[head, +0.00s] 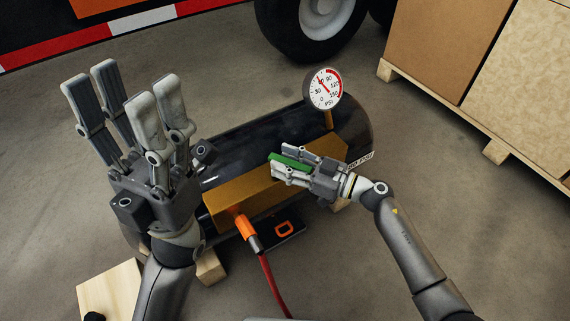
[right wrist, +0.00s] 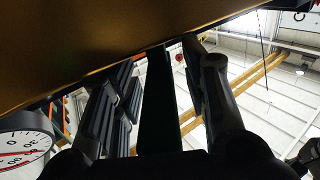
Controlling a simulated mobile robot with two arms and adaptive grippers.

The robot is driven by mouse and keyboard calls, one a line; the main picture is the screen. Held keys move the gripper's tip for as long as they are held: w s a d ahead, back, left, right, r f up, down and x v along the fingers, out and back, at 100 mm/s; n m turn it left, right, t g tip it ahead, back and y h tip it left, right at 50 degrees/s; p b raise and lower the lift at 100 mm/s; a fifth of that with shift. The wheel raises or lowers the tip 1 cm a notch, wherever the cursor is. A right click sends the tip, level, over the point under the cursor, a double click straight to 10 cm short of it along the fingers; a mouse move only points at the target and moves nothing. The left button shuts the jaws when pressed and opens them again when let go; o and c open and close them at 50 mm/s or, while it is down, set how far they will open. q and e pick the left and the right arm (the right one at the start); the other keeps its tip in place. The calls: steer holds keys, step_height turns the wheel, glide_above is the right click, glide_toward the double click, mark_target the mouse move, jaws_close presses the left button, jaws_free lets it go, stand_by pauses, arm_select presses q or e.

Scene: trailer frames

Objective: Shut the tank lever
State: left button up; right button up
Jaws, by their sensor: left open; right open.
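The green tank lever (head: 288,162) shows between the fingers of my right gripper (head: 281,161), at the block. In the right wrist view the lever (right wrist: 158,105) is a dark green bar between the spread fingers, with gaps on both sides. My right gripper is open around it; the lever's base is hidden. My left gripper (head: 122,85) is open and empty, fingers pointing up, in front of the tank's left end.
A pressure gauge (head: 323,89) stands above the block's far end. A red hose (head: 272,285) with an orange fitting (head: 243,228) joins the block at the front. Cardboard boxes (head: 440,50) on a pallet stand at right. A truck tyre (head: 310,25) is behind. Floor at far right is clear.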

steer(key=shift+w+a, duration=0.1)
steer(key=shift+a, duration=0.15)
jaws_close()
stand_by(0.3)
